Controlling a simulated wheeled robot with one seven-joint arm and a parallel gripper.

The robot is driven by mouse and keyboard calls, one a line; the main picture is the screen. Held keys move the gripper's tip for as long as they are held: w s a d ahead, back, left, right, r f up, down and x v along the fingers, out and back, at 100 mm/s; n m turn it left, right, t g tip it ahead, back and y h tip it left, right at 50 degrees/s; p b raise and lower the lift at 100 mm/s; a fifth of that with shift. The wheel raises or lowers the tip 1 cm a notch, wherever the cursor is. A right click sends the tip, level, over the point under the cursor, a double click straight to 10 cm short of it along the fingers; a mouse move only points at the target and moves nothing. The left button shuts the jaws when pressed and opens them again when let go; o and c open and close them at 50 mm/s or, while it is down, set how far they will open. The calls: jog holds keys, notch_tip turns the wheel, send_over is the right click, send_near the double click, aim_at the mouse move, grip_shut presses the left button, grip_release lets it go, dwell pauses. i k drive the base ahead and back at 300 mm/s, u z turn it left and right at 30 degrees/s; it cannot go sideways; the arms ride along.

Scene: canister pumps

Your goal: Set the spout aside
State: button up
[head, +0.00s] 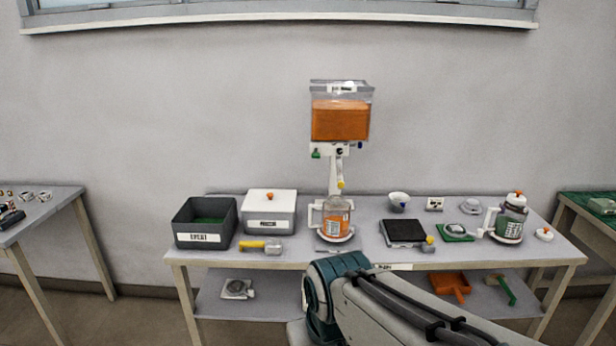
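I cannot tell for sure which thing is the spout. A white stem with a yellow tip (340,184) hangs below the clear tank of orange liquid (340,122). Under it stands a clear jar with orange contents (336,218) and a white handle, on a white round base. A yellow and grey piece (262,246) lies at the table's front left, and a smaller yellow-ended piece (429,243) lies right of a black pad. My arm reaches in from the lower right to a teal joint; my gripper does not show.
The grey table (365,236) also holds a dark open bin (205,222), a white-lidded box (270,213), a black pad (403,233), a white bowl (399,201) and a second jar (510,220). An orange dustpan (450,284) sits on the lower shelf. Side tables stand left and right.

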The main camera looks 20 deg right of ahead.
aim_at(341, 185)
jog(key=z, duration=0.5)
jog(key=i, duration=0.85)
jog(key=z, duration=0.7)
